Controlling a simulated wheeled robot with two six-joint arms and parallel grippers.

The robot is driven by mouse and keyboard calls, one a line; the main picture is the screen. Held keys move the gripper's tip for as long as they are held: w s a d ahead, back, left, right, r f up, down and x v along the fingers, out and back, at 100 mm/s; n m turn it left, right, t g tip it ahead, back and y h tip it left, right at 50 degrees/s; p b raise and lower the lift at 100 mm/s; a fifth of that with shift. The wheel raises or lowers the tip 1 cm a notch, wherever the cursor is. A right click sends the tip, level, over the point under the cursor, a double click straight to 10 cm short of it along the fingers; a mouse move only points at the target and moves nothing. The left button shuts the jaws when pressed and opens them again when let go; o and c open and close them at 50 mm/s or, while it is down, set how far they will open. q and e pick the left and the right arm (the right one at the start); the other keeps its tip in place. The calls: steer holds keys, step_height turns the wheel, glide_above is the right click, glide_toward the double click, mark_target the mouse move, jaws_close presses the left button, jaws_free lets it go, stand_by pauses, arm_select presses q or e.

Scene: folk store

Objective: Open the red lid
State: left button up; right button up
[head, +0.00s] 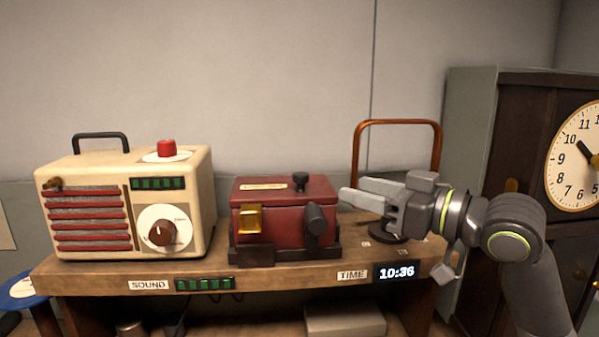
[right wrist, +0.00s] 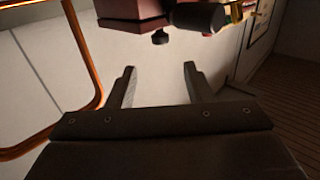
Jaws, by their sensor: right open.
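A dark red box with a red lid (head: 275,187) stands in the middle of the wooden shelf. The lid looks closed and carries a small black knob (head: 300,181). The box front has a yellow square piece (head: 250,219) and a dark cylindrical handle (head: 315,219). My right gripper (head: 358,191) is open and empty just right of the box, its fingers pointing left toward it, apart from the lid. In the right wrist view the red box (right wrist: 130,9) shows at the top edge, beyond the open fingers (right wrist: 158,80). My left gripper is not in view.
A cream radio (head: 120,200) with a red button (head: 166,148) stands left of the box. An orange-brown tube frame (head: 398,122) rises behind my right gripper. A dark cabinet with a clock (head: 577,160) is at the right. The space above the box is clear.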

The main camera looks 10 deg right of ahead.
mark_target(307, 176)
steer(key=p+x, duration=0.2)
steer(key=x, duration=1)
steer(key=shift+w+a+p, duration=0.25)
steer(key=shift+a+p, duration=0.05)
steer(key=shift+p, duration=0.1)
steer(key=shift+f, duration=0.1)
steer(key=shift+c, duration=0.5)
jaws_close()
